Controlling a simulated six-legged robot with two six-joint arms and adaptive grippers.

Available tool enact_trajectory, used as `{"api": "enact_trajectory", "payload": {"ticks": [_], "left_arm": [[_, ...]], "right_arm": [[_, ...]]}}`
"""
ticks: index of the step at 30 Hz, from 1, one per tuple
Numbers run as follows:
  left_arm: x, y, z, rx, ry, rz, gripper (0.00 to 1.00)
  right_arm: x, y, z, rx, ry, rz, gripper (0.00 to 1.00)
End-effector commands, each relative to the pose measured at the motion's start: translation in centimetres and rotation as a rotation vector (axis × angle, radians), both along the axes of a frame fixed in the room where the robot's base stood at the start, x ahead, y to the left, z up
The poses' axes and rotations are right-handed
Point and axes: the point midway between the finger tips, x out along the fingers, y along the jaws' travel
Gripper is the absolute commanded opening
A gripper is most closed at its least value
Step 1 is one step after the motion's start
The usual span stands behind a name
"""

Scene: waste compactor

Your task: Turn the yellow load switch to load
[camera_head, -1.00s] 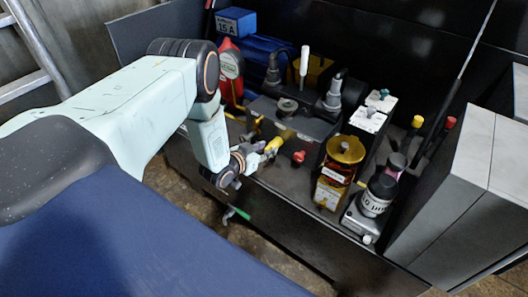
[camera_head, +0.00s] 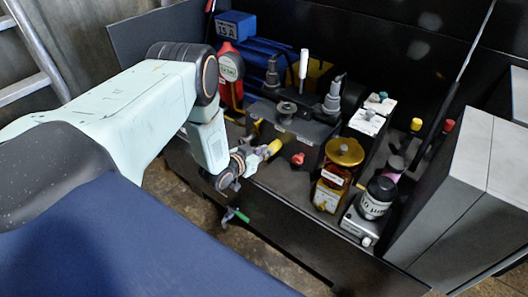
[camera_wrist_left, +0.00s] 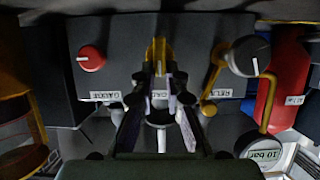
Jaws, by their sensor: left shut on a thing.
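The yellow load switch (camera_head: 274,147) sticks out from the front of a dark control box (camera_head: 315,133). In the left wrist view the yellow switch (camera_wrist_left: 157,48) stands upright between the fingertips, against the box face. My left gripper (camera_head: 257,157) is shut on it, and its fingers (camera_wrist_left: 158,75) come at the box from the front. A label behind the fingers is partly covered and I cannot read it fully. My right gripper is not in view.
A red knob (camera_head: 298,159) is beside the switch. A yellow lever (camera_wrist_left: 214,78) and a grey knob (camera_wrist_left: 249,56) are on its other side. A red extinguisher (camera_head: 230,72), an amber filter (camera_head: 335,177) and a black-lidded jar (camera_head: 378,196) stand around the box.

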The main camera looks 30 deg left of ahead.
Motion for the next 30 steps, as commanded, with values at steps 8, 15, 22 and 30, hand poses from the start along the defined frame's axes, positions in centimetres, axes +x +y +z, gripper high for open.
{"api": "enact_trajectory", "payload": {"ticks": [8, 15, 22, 30], "left_arm": [[-0.1, -0.2, 0.0, 0.054, 0.000, -0.002, 0.00], [-0.2, -0.8, -0.1, 0.215, -0.012, -0.003, 0.00], [-0.2, -1.3, -0.4, 0.431, -0.029, -0.003, 0.00], [-0.3, -1.8, -0.9, 0.685, -0.049, -0.002, 0.00]], "right_arm": [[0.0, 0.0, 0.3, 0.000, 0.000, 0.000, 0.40], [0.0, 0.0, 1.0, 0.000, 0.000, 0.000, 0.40], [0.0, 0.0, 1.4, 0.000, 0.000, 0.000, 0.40], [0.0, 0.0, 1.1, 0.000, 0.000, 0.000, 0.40]]}}
